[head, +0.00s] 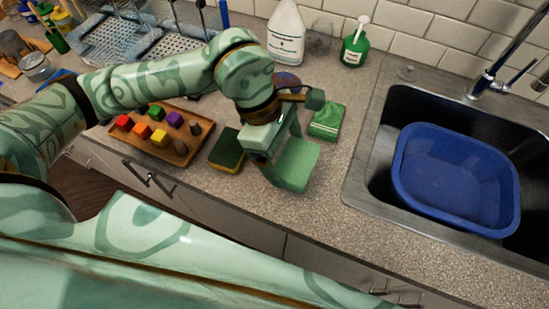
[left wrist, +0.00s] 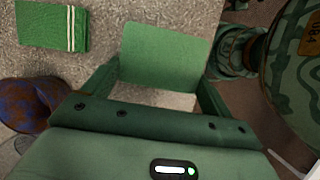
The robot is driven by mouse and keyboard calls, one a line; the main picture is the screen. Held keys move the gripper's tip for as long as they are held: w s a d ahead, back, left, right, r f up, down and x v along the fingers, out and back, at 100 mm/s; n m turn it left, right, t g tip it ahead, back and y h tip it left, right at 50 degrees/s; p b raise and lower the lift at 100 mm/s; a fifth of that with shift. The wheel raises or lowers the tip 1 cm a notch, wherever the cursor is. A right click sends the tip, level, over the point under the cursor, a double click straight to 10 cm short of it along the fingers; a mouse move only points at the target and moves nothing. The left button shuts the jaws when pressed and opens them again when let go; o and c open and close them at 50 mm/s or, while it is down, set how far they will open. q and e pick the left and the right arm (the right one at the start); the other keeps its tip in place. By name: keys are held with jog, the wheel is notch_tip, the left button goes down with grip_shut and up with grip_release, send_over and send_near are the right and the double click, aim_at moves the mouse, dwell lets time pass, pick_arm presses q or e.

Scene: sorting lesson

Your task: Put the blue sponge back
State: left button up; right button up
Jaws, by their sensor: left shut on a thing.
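My left gripper (head: 282,158) is over the counter, shut on a flat green sponge-like block (head: 297,166). In the left wrist view the block (left wrist: 165,52) sits between the two fingers of the gripper (left wrist: 160,78). I see no clearly blue sponge; the held block looks green. A dark green and yellow sponge (head: 227,150) lies on the counter just left of the gripper. My right gripper is not in view.
A folded green cloth (head: 328,121) with pale stripes lies behind the gripper. A wooden tray (head: 178,151) of coloured blocks is at left. A blue basin (head: 455,180) sits in the sink at right. A white bottle (head: 286,35) and green dispenser (head: 355,48) stand by the wall.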

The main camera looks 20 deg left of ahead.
pick_arm(q)
jog(key=a+f, duration=0.2)
jog(key=shift+w+f, duration=0.3)
jog(key=shift+f, duration=0.05)
jog(key=f, duration=0.2)
jog(key=f+b, duration=0.1)
jog(key=shift+w+a+f, duration=0.1)
jog(key=shift+a+f, duration=0.15)
jog(key=shift+f, duration=0.05)
jog(key=o, duration=0.7)
jog(key=shift+f, duration=0.1)
